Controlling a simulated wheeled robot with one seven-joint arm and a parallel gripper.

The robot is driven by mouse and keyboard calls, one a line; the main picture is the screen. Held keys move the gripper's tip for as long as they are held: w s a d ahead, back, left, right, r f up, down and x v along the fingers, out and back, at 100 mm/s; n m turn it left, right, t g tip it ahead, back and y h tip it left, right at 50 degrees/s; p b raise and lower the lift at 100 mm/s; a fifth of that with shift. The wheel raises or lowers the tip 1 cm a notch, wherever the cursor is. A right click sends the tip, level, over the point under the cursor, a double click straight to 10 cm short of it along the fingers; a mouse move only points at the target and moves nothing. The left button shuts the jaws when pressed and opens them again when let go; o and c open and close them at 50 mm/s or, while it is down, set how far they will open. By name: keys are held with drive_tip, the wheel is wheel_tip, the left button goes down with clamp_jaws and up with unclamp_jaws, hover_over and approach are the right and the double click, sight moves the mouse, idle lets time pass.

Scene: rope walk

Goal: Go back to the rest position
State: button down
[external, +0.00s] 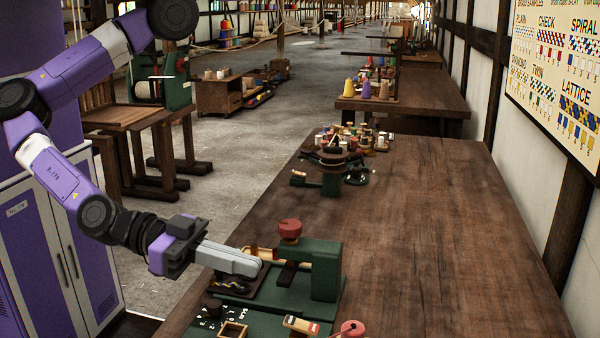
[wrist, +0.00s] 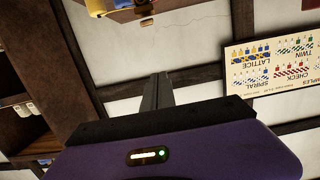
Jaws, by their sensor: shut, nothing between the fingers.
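My gripper (external: 258,268) shows in the external view at the lower left of the long wooden table. Its two grey fingers lie together and point right, with nothing between them. They are in front of a green machine (external: 318,268) with a red knob (external: 290,230) on top. Whether the fingers touch the machine or its dark tray cannot be told. In the wrist view the closed fingers (wrist: 156,92) show narrow and dark past the purple wrist housing, against a white wall with beams.
The long wooden table (external: 450,230) is bare on its right side. A second green machine (external: 330,178) with spools stands farther back. Small parts and a wooden frame (external: 232,330) lie near the front. A wooden bench (external: 130,115) stands at left. A sample board (external: 555,75) hangs on the right wall.

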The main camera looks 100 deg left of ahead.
idle(0.3)
drive_tip(key=s+a+f+n+g+y, duration=0.15)
drive_tip(key=s+a, duration=0.25)
drive_tip(key=a, duration=0.4)
drive_tip(key=s+a+f+n, duration=0.2)
drive_tip(key=s+a+f, duration=0.1)
drive_tip(key=a, duration=0.6)
drive_tip(key=s+a+f+n+g+y, duration=0.15)
drive_tip(key=s+a, duration=0.25)
drive_tip(key=a, duration=0.4)
drive_tip(key=s+a+r+m+h, duration=0.1)
drive_tip(key=s+a+r+m, duration=0.1)
drive_tip(key=a, duration=0.5)
drive_tip(key=s+a+r+m+t+h+b, duration=0.1)
drive_tip(key=s+a+r+m+h, duration=0.1)
drive_tip(key=a, duration=0.5)
drive_tip(key=shift+s+a+r+m, duration=0.25)
drive_tip(key=shift+s+r+m, duration=0.3)
drive_tip(key=shift+s, duration=0.2)
